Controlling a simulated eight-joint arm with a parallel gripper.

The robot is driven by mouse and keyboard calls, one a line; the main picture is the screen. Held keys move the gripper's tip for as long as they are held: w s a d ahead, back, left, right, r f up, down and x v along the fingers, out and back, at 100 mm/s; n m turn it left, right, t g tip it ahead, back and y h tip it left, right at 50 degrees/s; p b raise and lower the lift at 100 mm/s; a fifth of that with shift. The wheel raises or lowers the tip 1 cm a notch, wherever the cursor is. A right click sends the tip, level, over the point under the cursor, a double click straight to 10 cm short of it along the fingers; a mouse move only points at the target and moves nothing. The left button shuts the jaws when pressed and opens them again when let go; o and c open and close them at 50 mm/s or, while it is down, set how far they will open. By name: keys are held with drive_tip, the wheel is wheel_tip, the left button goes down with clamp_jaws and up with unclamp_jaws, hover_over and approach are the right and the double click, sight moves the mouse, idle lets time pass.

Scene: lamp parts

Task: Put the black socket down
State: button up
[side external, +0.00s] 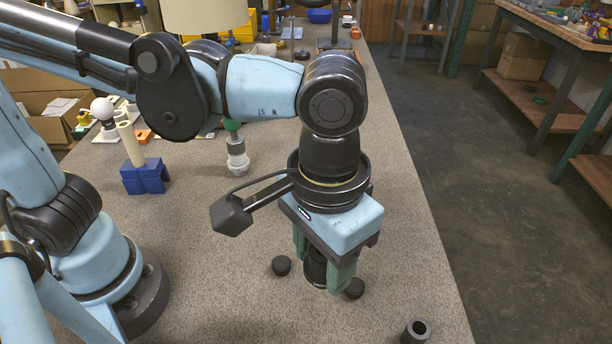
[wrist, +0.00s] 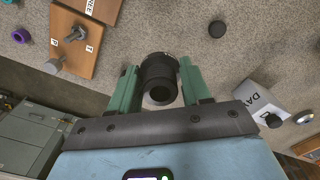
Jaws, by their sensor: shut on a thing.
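The black socket (side external: 315,266) is a dark ribbed cylinder, upright between the green fingers of my gripper (side external: 318,273). In the wrist view the socket (wrist: 160,82) shows its dark open end toward the camera. A green finger presses on each side of it, so my gripper (wrist: 158,70) is shut on it. The socket is low over the grey speckled table (side external: 230,290). The fingers partly hide it, and I cannot tell whether its bottom touches the table.
Two small black discs (side external: 281,266) (side external: 354,289) lie close to the gripper. A dark hollow cylinder (side external: 415,331) stands near the front right edge. A blue block (side external: 145,177) with a cream tube and a white fitting (side external: 237,160) stand farther left.

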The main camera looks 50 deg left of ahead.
drive_tip(key=w+d+f+n, duration=0.1)
drive_tip(key=w+d+f, duration=0.1)
drive_tip(key=w+d, duration=0.8)
drive_tip(key=w+a+f, duration=0.2)
drive_tip(key=w, duration=0.2)
drive_tip(key=w+a+f, duration=0.2)
drive_tip(key=w, duration=0.2)
drive_tip(key=w+a+f, duration=0.3)
drive_tip(key=w, duration=0.1)
drive_tip(key=shift+f, duration=2.1)
drive_tip(key=shift+f, duration=0.15)
drive_tip(key=o, duration=1.1)
drive_tip(key=shift+c, duration=0.2)
